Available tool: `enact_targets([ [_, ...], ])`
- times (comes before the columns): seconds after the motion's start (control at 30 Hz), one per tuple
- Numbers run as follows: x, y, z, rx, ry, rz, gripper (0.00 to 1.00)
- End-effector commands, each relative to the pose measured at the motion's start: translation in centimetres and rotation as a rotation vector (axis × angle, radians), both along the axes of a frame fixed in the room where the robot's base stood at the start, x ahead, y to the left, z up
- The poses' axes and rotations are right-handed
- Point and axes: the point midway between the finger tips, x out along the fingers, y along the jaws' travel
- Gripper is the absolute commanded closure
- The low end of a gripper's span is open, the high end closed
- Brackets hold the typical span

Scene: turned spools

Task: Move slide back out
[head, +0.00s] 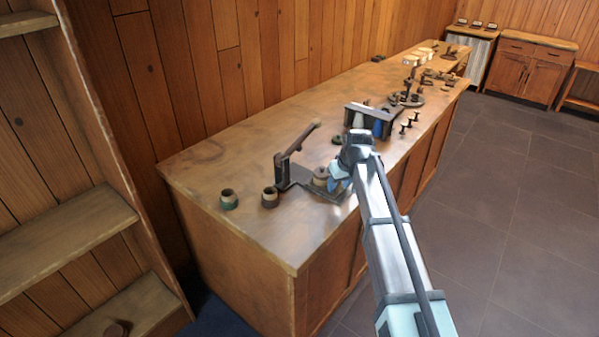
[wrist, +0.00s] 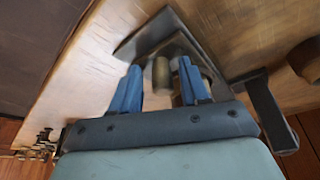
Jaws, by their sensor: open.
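A dark press-like device (head: 283,176) with a raised lever stands near the front of the bench. Its flat slide plate (head: 328,194) extends to the right and carries a pale round piece (head: 320,178). My gripper (head: 337,185) is low over the plate's right end, beside the round piece. In the wrist view, the blue fingers of my gripper (wrist: 158,90) are open, with a tan upright knob (wrist: 161,72) between them and a gap on each side. The dark plate (wrist: 140,38) lies beyond. Whether a finger touches anything is unclear; my fingers hide part of the device.
A dark rack (head: 374,117) with blue and white items stands farther back.

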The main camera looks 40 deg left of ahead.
Motion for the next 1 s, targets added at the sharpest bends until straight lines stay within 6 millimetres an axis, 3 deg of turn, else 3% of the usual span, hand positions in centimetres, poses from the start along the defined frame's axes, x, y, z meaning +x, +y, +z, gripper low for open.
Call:
enact_targets([
  [0.33, -0.3, 0.0, 0.2, -0.002, 0.006, 0.003, 0.5],
  [1.0, -0.1, 0.0, 4.6, 0.0, 0.002, 0.002, 0.5],
])
